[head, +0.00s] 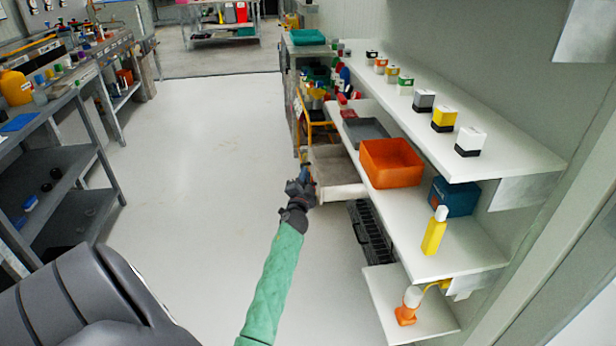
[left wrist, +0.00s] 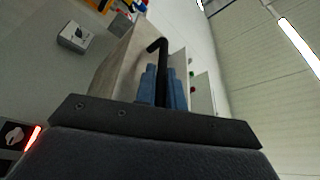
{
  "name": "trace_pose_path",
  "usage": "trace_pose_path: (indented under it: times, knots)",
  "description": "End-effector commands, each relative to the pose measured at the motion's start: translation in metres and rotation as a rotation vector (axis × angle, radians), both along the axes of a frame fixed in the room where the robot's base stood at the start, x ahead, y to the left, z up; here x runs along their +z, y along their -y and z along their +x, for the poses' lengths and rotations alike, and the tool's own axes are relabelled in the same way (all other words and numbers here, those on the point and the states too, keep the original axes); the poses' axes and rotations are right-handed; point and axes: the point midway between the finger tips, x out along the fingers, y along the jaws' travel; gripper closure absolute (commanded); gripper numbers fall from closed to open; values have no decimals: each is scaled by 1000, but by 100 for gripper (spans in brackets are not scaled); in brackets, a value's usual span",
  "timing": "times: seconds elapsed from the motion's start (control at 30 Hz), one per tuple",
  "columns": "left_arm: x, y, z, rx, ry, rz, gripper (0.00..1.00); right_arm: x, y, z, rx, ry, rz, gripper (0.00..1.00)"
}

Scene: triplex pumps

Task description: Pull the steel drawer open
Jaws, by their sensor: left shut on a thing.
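The steel drawer (head: 331,163) is a pale grey, open-topped box sticking out to the left from under the middle shelf in the head view. Its inside shows, and looks empty. My left gripper (head: 306,174) is at the drawer's outer left end. In the left wrist view, the blue fingers of my left gripper (left wrist: 161,88) are shut on a black bent handle (left wrist: 158,46). The side of the drawer (left wrist: 125,62) rises just behind the fingers there. My right gripper is not in view.
An orange bin (head: 391,162) and a grey tray (head: 364,131) stand on the middle white shelf beside the drawer. A black crate (head: 369,236) lies below. A yellow frame (head: 311,125) stands just beyond my gripper. The floor (head: 205,170) to the left is clear.

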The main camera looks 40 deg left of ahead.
Motion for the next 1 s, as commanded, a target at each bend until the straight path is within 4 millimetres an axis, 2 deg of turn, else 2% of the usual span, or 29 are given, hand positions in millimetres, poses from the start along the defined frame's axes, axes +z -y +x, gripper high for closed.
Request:
trace_pose_path:
  times: [0.03, 0.07, 0.1, 0.47, 0.8, 1.0]
  knots:
    - [-2, 1, 0, 0, -2, -1, 87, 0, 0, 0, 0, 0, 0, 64]
    - [-2, 1, 0, 0, -2, -1, 81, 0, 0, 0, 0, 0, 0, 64]
    - [-2, 1, 0, 0, -2, -1, 80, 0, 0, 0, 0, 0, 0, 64]
    - [-3, 4, -5, -1, -2, 0, 80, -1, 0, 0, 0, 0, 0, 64]
    - [-14, 28, -47, 0, -2, -1, 80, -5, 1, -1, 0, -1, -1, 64]
    - [-18, 38, -63, 1, -2, -2, 80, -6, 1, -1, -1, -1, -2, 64]
